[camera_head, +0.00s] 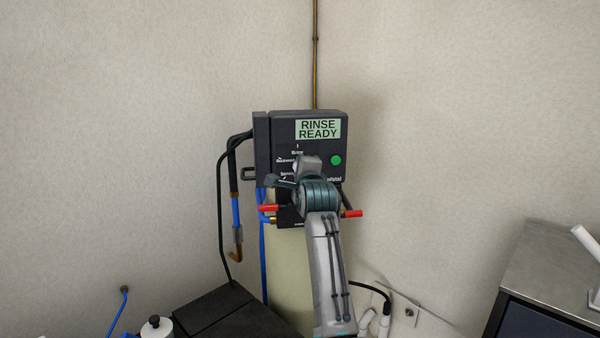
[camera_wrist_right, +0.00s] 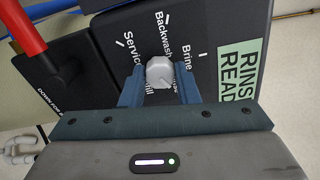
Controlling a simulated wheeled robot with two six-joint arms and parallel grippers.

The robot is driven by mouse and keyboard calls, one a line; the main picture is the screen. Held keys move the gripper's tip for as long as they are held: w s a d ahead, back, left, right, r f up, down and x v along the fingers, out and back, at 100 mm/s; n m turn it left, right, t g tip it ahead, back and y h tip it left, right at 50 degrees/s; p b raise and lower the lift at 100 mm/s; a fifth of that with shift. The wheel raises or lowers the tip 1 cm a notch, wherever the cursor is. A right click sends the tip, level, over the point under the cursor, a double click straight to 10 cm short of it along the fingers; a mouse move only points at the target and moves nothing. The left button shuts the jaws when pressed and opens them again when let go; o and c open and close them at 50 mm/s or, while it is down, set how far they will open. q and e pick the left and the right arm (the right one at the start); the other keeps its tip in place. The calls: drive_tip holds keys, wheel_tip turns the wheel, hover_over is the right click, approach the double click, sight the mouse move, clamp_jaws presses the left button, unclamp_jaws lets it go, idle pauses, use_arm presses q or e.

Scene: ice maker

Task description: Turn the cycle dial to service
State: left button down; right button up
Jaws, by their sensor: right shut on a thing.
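The black control head (camera_head: 262,140) stands in the corner with a lit display (camera_head: 318,129) reading "RINSE READY". Its pale grey cycle dial (camera_wrist_right: 159,71) shows in the right wrist view, with labels including Service, Backwash and Brine around it. My right gripper (camera_wrist_right: 159,88) has its two blue-grey fingers on opposite sides of the dial and is shut on it. Which label the dial points at, I cannot tell. In the head view my right gripper (camera_head: 305,168) and wrist cover most of the dial and some labels. My left gripper is not in view.
A green button (camera_head: 336,160) sits right of the dial. Red handles (camera_head: 268,208) (camera_head: 353,213) stick out below on both sides. Black and blue hoses (camera_head: 237,205) hang at the left. A dark box (camera_head: 215,312) stands low in front, and a grey-topped counter (camera_head: 555,265) is at the right.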

drive_tip(key=n+b, duration=0.2)
drive_tip(key=n, duration=0.5)
drive_tip(key=n+b, duration=0.2)
drive_tip(key=n, duration=0.6)
drive_tip(key=shift+r+n, duration=0.2)
drive_tip(key=shift+n, duration=0.1)
drive_tip(key=n+b, duration=0.2)
drive_tip(key=n, duration=0.2)
drive_tip(key=shift+n, duration=0.3)
drive_tip(key=n+b, duration=0.3)
drive_tip(key=n, duration=0.2)
drive_tip(key=shift+r+n+b, duration=0.1)
drive_tip(key=shift+n+b, duration=3.35)
drive_tip(key=shift+n, duration=3.55)
